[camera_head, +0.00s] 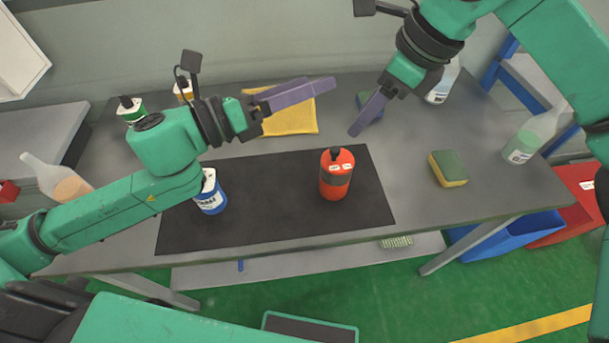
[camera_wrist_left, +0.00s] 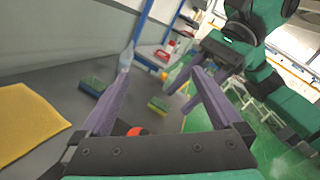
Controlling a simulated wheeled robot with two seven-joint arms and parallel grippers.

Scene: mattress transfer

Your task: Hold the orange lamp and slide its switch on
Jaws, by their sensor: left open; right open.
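The orange lamp (camera_head: 336,182), a red-orange cylinder with a black band, small white labels and a dark top, stands upright on the black mat (camera_head: 270,215). Its orange top (camera_wrist_left: 137,131) shows low in the left wrist view, partly hidden by my gripper. I cannot make out its switch. My left gripper (camera_head: 322,87) is open and empty, above the table on the far side of the lamp. Its spread purple fingers (camera_wrist_left: 163,72) show in the left wrist view. My right gripper (camera_head: 360,126) is open and empty, up and right of the lamp, apart from it.
A blue-labelled bottle (camera_head: 210,196) stands at the mat's left, partly behind my left arm. A yellow cloth (camera_head: 290,117) lies behind the mat. A green-yellow sponge (camera_head: 449,169) and a clear bottle (camera_head: 522,148) are right.

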